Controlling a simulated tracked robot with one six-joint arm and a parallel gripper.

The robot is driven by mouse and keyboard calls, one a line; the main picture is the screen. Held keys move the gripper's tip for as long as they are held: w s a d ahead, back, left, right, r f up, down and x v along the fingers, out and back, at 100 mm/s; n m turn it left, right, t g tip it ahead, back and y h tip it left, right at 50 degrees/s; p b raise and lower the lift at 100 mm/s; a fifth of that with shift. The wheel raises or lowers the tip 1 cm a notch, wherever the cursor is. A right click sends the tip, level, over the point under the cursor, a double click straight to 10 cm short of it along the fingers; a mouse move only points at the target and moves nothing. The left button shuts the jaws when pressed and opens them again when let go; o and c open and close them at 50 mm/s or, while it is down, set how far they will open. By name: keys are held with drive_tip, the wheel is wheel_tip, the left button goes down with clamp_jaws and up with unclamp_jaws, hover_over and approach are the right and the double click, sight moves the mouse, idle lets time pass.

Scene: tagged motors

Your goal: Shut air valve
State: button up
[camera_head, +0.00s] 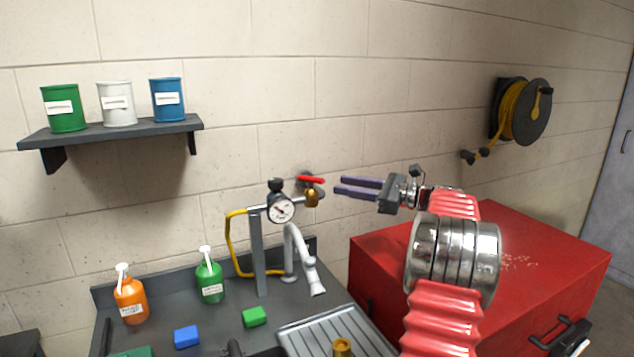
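The air valve is a brass body (312,198) with a red lever handle (311,180), on the pipework against the wall above the sink bench. I cannot tell the depth gap between the fingers and the handle.
A grey post (256,252), a yellow hose (230,246) and a white tap (297,252) stand below the gauge. Bottles and blocks sit on the dark bench (230,325). A red cabinet (540,245) is at right. A shelf (110,132) holds three cans.

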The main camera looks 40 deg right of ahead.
sight(317, 180)
drive_tip(key=x, duration=0.9)
drive_tip(key=shift+w, duration=0.3)
drive_tip(key=shift+c, duration=0.6)
clamp_jaws()
